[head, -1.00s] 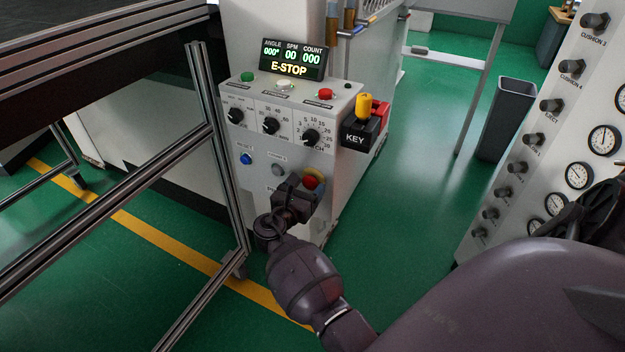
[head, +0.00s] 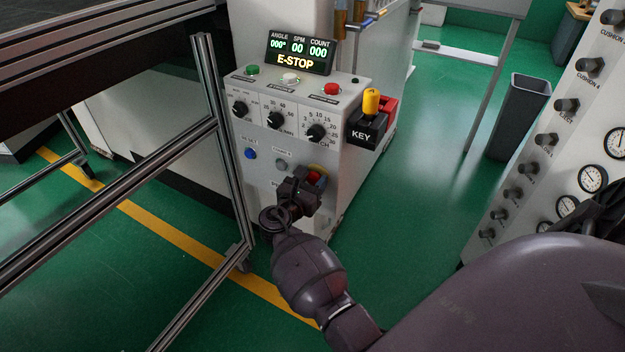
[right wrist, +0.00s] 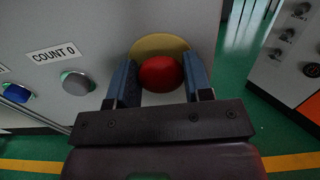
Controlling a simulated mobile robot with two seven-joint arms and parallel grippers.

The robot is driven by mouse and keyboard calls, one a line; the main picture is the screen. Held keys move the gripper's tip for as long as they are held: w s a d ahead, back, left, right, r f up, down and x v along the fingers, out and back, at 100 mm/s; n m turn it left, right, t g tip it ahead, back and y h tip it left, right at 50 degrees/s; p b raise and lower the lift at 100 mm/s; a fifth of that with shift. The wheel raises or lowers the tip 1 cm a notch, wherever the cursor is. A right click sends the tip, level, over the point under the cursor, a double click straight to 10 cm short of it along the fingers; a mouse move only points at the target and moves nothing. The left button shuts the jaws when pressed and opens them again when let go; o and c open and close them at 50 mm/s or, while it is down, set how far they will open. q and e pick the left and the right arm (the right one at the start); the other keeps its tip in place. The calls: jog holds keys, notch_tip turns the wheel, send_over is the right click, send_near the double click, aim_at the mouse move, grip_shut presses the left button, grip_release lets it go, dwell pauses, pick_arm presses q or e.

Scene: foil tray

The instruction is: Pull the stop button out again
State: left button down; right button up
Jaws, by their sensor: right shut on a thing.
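The stop button is a red mushroom knob (right wrist: 161,73) on a yellow round plate (right wrist: 158,45), on the front of the grey control box (head: 340,105). In the head view the red knob (head: 314,177) is partly hidden by my right gripper (head: 312,184). In the right wrist view the fingers of my right gripper (right wrist: 160,80) stand on either side of the knob, shut on it. The display (head: 299,54) reads E-STOP. My left gripper is not in view.
A blue button (head: 250,153) and a grey button (head: 281,164) sit left of the stop button. A key block (head: 366,132) is on the box's right side. A metal frame post (head: 222,140) stands close on the left.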

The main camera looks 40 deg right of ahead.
jog(key=shift+c, duration=0.8)
jog(key=shift+s+a+r+p, duration=0.1)
jog(key=shift+s+a+p, duration=0.15)
jog(key=shift+a+p, duration=0.25)
jog(key=shift+a+f, duration=0.1)
jog(key=shift+f, duration=0.1)
jog(key=o, duration=1.3)
jog(key=shift+c, duration=0.2)
jog(key=shift+s+a, duration=0.1)
jog(key=shift+a, duration=0.05)
